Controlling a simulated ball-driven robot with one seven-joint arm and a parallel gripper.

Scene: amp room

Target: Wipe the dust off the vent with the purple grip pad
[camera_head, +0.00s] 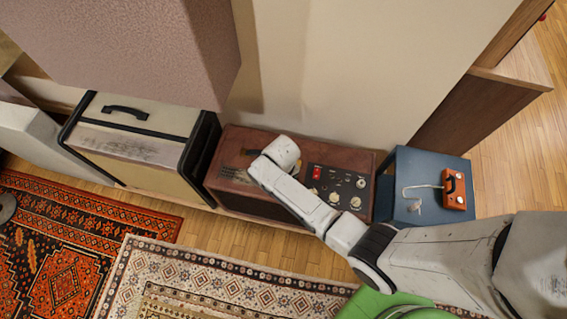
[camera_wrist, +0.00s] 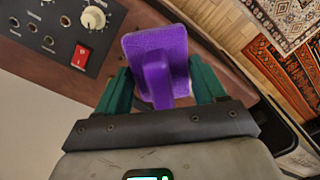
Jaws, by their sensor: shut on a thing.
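The purple grip pad (camera_wrist: 178,45) shows in the wrist view, with a flat square plate and a raised grip. My gripper (camera_wrist: 158,78) is shut on that grip, a green finger on either side. In the head view my wrist hides the gripper and pad above the brown amp (camera_head: 235,170). A small dark strip (camera_head: 251,152), possibly the vent, shows just left of my wrist on the amp's top. I cannot make out dust on it, nor whether the pad touches the amp. The pad covers the surface under it in the wrist view.
The amp's control panel (camera_head: 340,187) has knobs and a red switch (camera_head: 316,173). A cream amp (camera_head: 140,140) stands left, and a blue box (camera_head: 410,165) with an orange pedal (camera_head: 454,189) right. A pinkish block (camera_head: 130,45) overhangs upper left. Rugs (camera_head: 190,275) cover the floor in front.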

